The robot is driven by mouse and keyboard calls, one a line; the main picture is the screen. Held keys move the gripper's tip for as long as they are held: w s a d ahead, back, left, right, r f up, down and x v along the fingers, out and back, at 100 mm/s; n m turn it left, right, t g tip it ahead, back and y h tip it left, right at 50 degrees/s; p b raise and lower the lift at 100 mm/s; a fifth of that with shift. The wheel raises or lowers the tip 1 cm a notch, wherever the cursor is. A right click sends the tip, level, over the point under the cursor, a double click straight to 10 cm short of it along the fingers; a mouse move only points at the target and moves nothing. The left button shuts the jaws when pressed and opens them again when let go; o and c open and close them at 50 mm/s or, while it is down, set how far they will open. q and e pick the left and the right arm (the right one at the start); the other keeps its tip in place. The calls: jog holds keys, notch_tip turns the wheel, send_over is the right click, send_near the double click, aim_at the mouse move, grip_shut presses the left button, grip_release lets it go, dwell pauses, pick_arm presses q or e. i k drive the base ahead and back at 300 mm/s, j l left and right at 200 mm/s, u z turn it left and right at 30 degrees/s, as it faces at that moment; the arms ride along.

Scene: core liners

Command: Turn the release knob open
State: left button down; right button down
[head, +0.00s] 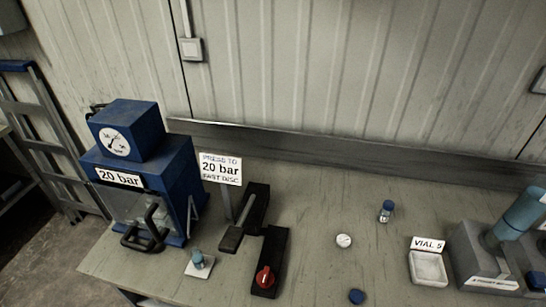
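A red knob (265,278) with a small white mark sits on the near end of a black block (274,246) on the workbench. Another black block with a lever or slot (252,210) stands just behind and to its left. The blue press (148,175) with a round dial gauge (116,143) and a "20 bar" label stands at the left. Its clear front has a black handle (152,222). Neither of my grippers is in the head view, and nothing touches the red knob.
A sign (220,169) reads "20 bar". A small blue-grey piece (198,260) stands on a white pad. A vial (386,211), a white disc (344,241), a blue cap (356,296) and a "VIAL 5" tray (429,268) lie to the right. The bench between is clear.

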aim_at(265, 278)
jog(key=i+u, duration=0.1)
jog(key=u, duration=0.25)
jog(key=i+l+u, duration=0.1)
jog(key=u, duration=0.3)
jog(key=i+l+u, duration=0.1)
jog(key=u, duration=0.25)
